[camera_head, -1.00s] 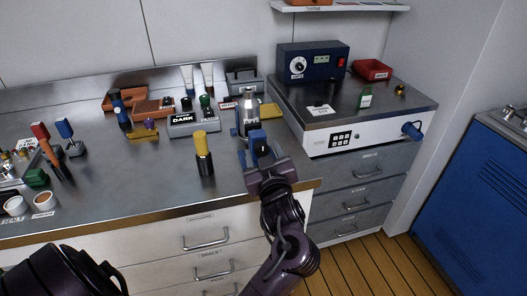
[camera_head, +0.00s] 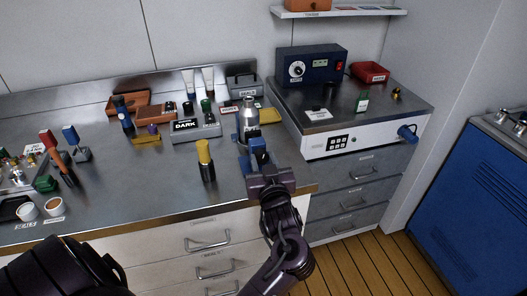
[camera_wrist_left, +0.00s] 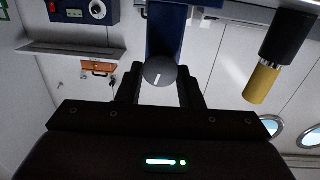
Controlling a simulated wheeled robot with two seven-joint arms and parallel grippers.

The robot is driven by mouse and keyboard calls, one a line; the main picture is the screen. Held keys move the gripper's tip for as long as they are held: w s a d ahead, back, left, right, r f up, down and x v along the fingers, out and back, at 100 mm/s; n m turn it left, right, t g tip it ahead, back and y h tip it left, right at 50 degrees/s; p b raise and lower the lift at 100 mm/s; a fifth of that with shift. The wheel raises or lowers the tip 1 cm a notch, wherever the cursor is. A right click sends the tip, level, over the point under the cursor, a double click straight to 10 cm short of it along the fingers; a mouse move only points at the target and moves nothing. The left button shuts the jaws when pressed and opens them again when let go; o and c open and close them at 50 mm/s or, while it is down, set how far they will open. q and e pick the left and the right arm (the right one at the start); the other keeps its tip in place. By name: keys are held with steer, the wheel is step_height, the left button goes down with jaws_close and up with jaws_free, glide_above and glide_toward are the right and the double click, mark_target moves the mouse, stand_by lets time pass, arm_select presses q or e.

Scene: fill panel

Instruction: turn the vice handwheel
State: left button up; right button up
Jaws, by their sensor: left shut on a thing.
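The blue vice (camera_head: 244,163) stands near the front edge of the steel bench, right of the middle in the head view. Its handwheel shows in the left wrist view as a round grey knob (camera_wrist_left: 160,72) with a white mark, in front of a blue vice part. My left gripper (camera_head: 262,165) is at the front of the vice, its body hiding the wheel in the head view. In the wrist view its two dark fingers (camera_wrist_left: 160,85) are shut on the knob, one on each side. My right gripper is not in view.
A yellow-topped black tube (camera_head: 206,162) stands close left of the vice. A silver bottle (camera_head: 248,112) stands at the vice's far side. A white-fronted unit (camera_head: 335,140) with a blue knob is to the right. Bare steel bench (camera_head: 140,180) lies farther left.

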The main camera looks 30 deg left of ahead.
arm_select(q)
steer(key=m+p, duration=0.3)
steer(key=p, duration=0.1)
steer(key=m+p, duration=0.3)
steer(key=p, duration=0.1)
steer(key=m+p, duration=0.2)
steer(key=p, duration=0.2)
steer(key=shift+w+r+m+g, duration=0.1)
steer(key=shift+r+m+g, duration=0.2)
steer(key=shift+m+g, duration=0.1)
steer(key=shift+d+f+m+g+p, duration=0.1)
steer(key=shift+f+m+g+p, duration=0.05)
steer(key=shift+m+p, duration=0.75)
steer(key=shift+f+m+g+p, duration=0.1)
steer(key=shift+m+g+p, duration=0.05)
steer(key=shift+m+p, duration=0.75)
steer(key=o, duration=1)
steer(key=shift+w+f, duration=0.1)
